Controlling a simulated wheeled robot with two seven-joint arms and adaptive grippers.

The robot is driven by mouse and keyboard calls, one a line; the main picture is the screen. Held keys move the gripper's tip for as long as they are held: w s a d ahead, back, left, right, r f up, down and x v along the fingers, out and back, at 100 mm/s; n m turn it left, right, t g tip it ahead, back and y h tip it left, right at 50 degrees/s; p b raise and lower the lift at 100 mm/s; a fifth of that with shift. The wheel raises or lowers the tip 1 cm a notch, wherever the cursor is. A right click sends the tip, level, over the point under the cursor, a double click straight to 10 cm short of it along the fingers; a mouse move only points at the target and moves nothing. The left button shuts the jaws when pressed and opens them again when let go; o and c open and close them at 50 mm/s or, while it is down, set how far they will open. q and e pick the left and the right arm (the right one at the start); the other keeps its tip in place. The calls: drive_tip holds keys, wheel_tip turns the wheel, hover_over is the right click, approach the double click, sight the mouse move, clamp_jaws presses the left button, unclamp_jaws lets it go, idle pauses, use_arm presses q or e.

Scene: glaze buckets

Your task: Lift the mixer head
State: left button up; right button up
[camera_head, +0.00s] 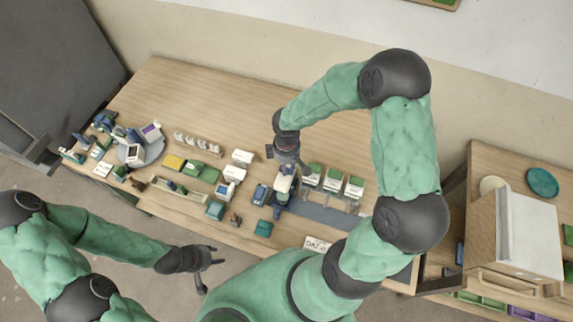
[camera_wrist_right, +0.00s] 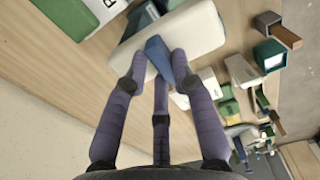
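The mixer stands on the long wooden table, with a white rounded head (camera_head: 285,184) and a dark blue base below it. In the right wrist view the white head (camera_wrist_right: 196,30) carries a blue tab (camera_wrist_right: 157,53). My right gripper (camera_head: 288,163) is right over the head in the head view. In the right wrist view its three fingers (camera_wrist_right: 160,65) are straight and apart, with the blue tab between the tips. Whether they touch the tab is not clear. My left gripper (camera_head: 208,259) is open and empty, off the table's front edge.
White boxes with green tops (camera_head: 333,179) stand close to the right of the mixer. A blue container (camera_head: 260,194) and several small white and green items stand to its left. A cabinet (camera_head: 515,235) is at the far right. The table's back strip is clear.

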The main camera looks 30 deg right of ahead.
drive_tip(key=o, duration=0.3)
drive_tip(key=shift+r, duration=0.25)
drive_tip(key=shift+r, duration=0.2)
wheel_tip(320, 180, up, 12)
drive_tip(key=shift+f, duration=0.25)
idle(0.4)
